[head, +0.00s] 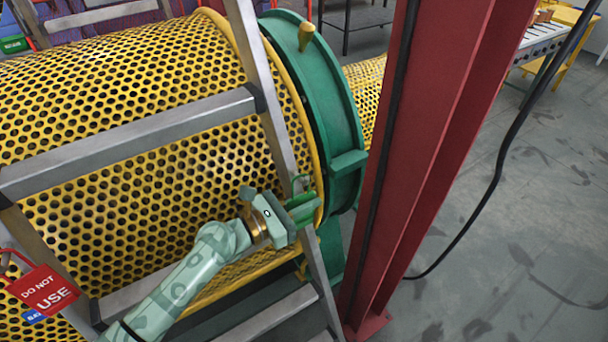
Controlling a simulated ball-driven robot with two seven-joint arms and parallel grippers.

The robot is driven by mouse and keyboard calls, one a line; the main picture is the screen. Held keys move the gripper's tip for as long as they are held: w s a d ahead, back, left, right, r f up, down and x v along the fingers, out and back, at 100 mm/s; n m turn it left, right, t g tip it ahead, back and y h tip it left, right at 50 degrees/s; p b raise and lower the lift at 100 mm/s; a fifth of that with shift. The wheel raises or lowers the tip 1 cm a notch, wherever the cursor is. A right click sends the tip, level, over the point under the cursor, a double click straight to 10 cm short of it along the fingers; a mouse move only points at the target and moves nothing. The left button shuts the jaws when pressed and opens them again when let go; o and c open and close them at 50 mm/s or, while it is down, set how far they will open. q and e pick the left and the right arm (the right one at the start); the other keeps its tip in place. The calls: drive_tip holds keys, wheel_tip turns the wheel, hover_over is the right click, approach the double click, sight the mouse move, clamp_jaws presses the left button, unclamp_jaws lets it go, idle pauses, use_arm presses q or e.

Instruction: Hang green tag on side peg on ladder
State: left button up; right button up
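The ladder's grey right rail (262,75) slants down in front of the yellow perforated drum. My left gripper (292,212) is at the lower part of this rail, its fingers shut around a bright green piece. This piece looks like the green tag (303,213), seen nearly edge-on, with a green loop (301,181) at its top by the rail. Its face is mostly hidden by my fingers. I cannot make out the side peg there, nor whether the loop is around it. My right gripper is out of view.
A red "DO NOT USE" tag (46,291) hangs at the ladder's left side, with a blue tag (34,317) partly behind it. A red steel column (425,150) stands right of the ladder. A black cable (490,190) runs beyond it. Open floor lies at right.

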sight(290, 206)
use_arm(q)
drive_tip(key=a, duration=0.3)
drive_tip(key=shift+s+a+f+y, duration=0.15)
drive_tip(key=shift+s+f+y, duration=0.15)
drive_tip(key=shift+s, duration=0.05)
drive_tip(key=shift+v, duration=1.9)
drive_tip(key=shift+a, duration=0.25)
drive_tip(key=shift+s+a+r, duration=0.15)
drive_tip(key=shift+s+a, duration=0.1)
drive_tip(key=shift+s, duration=0.25)
drive_tip(key=shift+d, duration=0.1)
drive_tip(key=shift+s, duration=0.1)
